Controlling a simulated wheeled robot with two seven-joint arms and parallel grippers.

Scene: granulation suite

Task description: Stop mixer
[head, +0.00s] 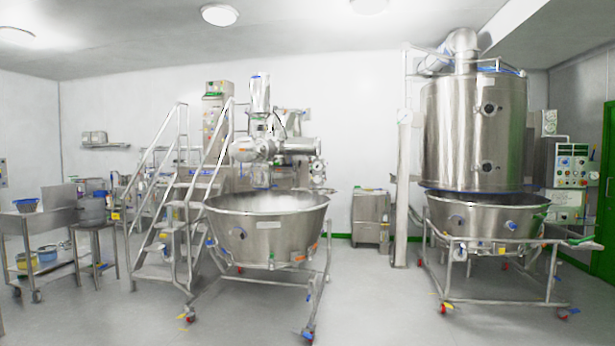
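The mixer (262,150) is a steel machine with a motor column and a horizontal cylinder, standing behind a large wheeled bowl (268,228) in the middle of the head view. A tall control cabinet (217,108) stands behind it on the left. Another control panel (572,168) with several round buttons and gauges is on the far right, beside the tall steel vessel (474,130). I cannot tell which control belongs to the mixer or whether it is running. Neither of my grippers is in view.
Steel steps with handrails (172,235) stand left of the bowl. A wheeled bowl on a frame (488,216) sits under the tall vessel. A trolley (45,240) and a small table (92,228) are at the left. The grey floor (385,310) between the two bowls is clear.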

